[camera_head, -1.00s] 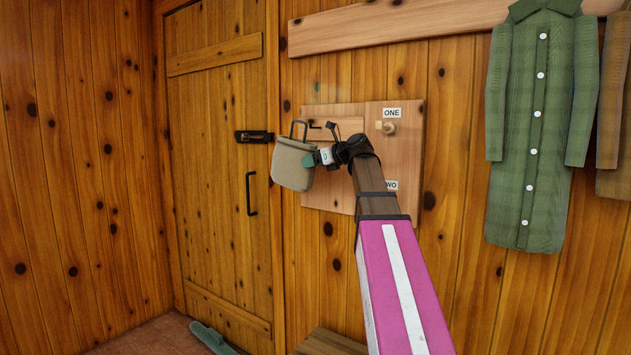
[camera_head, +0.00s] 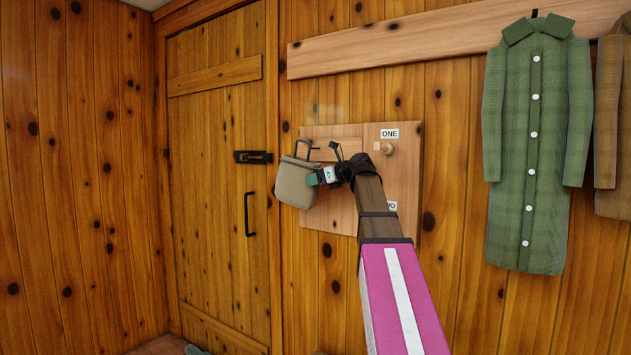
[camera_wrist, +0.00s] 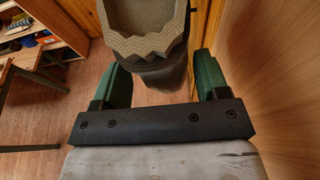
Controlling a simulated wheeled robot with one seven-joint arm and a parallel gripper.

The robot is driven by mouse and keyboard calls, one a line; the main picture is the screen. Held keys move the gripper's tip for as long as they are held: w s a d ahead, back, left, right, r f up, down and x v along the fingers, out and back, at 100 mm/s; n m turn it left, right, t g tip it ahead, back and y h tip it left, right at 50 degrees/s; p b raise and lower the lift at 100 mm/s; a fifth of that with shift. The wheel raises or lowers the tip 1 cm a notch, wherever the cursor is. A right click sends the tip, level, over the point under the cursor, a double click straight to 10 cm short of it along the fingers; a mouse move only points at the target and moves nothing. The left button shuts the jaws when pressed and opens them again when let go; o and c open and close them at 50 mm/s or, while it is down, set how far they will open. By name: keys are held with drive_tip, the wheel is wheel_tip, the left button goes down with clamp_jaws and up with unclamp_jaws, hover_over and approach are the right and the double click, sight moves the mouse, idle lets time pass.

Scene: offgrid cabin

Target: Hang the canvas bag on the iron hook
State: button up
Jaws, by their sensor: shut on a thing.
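The canvas bag (camera_head: 295,184) is a grey-beige pouch with a dark stiff loop handle standing up from its rim. My gripper (camera_head: 315,179) has teal-green fingers shut on the bag's right side. The bag hangs upright at the left edge of a wooden board on the wall. In the wrist view the bag's open top (camera_wrist: 143,40) shows between the two green fingers (camera_wrist: 163,78). A small dark piece, seemingly the iron hook (camera_head: 319,148), sticks out from the board just right of the handle. I cannot tell whether the handle touches it.
A plank door (camera_head: 220,120) with a black latch (camera_head: 253,157) stands left. A green coat (camera_head: 530,150) hangs right. In the wrist view, shelves (camera_wrist: 50,20) stand far left over open floor.

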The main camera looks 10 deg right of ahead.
drive_tip(key=w+d+f, duration=0.1)
drive_tip(key=w+d, duration=0.3)
drive_tip(key=shift+w+d+f, duration=0.15)
drive_tip(key=shift+w+d, duration=0.1)
idle(0.8)
idle(0.5)
drive_tip(key=o, duration=1.2)
drive_tip(key=shift+d, duration=0.15)
